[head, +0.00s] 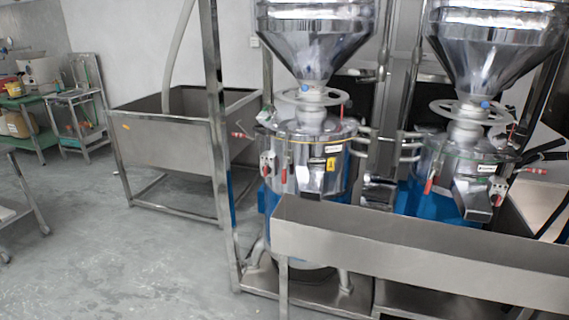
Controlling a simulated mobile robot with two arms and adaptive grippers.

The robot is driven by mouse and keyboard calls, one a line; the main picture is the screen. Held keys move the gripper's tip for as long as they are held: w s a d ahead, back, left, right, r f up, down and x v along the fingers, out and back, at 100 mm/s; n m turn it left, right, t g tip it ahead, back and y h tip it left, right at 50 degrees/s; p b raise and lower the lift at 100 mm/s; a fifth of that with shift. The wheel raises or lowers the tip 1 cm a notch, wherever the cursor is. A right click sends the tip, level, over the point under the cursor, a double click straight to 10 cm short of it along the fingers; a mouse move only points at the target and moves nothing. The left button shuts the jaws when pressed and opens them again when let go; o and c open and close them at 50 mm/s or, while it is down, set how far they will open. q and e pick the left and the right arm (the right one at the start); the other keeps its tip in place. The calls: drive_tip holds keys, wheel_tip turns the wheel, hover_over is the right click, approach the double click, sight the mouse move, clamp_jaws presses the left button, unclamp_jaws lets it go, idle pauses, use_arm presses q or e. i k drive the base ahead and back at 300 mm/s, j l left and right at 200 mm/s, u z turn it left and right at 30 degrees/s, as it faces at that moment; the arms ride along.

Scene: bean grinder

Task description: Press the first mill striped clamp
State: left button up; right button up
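The first mill (311,160) is the left of two steel-and-blue grinders, with a shiny funnel hopper (313,40) above it and a handwheel (311,97) between them. A small red-and-white striped clamp handle (241,136) sticks out to the left from the upper rim of this mill. A plain red clamp handle (283,173) hangs on the mill's front left. Neither of my grippers is in view, so nothing of mine is seen touching the clamp.
A long steel trough (420,250) crosses in front of both mills. A steel frame post (214,110) stands left of the first mill. The second mill (455,175) is at right. A steel bin (165,140) stands behind left. The grey floor (120,250) at left is clear.

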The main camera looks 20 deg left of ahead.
sight(236, 134)
drive_tip(key=i+j, duration=0.15)
drive_tip(key=i, duration=0.5)
drive_tip(key=i+j+u, duration=0.1)
drive_tip(key=i, duration=0.55)
drive_tip(key=i+j, duration=0.15)
drive_tip(key=i, duration=0.5)
